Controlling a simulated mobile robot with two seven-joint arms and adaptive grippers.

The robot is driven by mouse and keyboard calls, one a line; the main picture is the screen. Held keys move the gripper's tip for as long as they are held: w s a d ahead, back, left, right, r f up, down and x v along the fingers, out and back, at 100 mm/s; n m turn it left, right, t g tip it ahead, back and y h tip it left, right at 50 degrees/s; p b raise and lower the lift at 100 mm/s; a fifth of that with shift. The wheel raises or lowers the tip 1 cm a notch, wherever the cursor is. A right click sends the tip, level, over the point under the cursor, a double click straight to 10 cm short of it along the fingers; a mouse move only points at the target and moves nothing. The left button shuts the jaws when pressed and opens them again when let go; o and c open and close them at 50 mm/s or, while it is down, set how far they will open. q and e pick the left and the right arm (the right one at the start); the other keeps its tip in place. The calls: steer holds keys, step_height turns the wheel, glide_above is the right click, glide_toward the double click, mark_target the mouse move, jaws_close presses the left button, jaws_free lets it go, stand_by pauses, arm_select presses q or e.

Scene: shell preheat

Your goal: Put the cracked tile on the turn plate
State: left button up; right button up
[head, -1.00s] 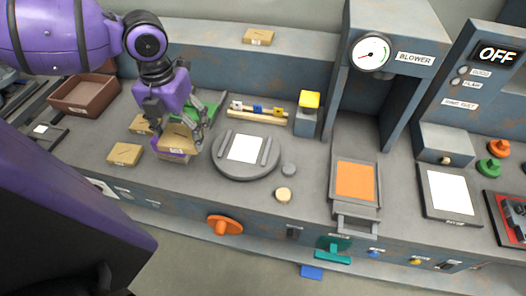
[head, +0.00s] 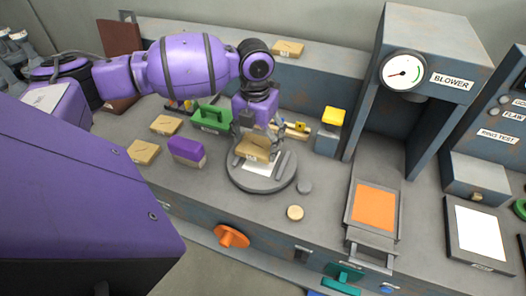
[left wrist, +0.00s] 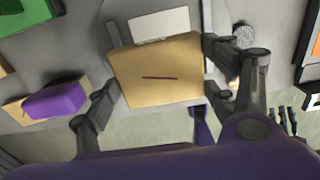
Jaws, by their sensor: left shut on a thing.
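My left gripper (head: 256,143) is shut on a tan tile (head: 257,152) over the turn plate (head: 240,180), a round grey disc with two raised bars and a white square. In the left wrist view, the held tile (left wrist: 160,85) lies flat between the two fingers (left wrist: 162,82) and bears a dark, straight crack-like line. The turn plate's white square (left wrist: 160,25) shows past the tile's far edge. I cannot tell whether the tile touches the plate. My right gripper is not in view.
Two tan tiles (head: 166,124) (head: 143,152) lie left of a purple block (head: 187,150). A green tray (head: 211,116) stands behind it. A round tan button (head: 295,213) and an orange knob (head: 231,236) are in front. The blower (head: 425,70) rises at right, beside an orange pad (head: 375,210).

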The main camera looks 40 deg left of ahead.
mark_target(262, 151)
arm_select(q)
steer(key=shift+w+d+f, duration=0.3)
steer(key=shift+w+f, duration=0.3)
steer(key=shift+f, duration=0.15)
steer(key=shift+w+f, duration=0.15)
steer(key=shift+f, duration=1.5)
steer(key=shift+f, duration=0.1)
steer(key=o, duration=1.4)
steer(key=shift+f, duration=0.1)
step_height(262, 151, up, 12)
steer(key=shift+r, duration=0.2)
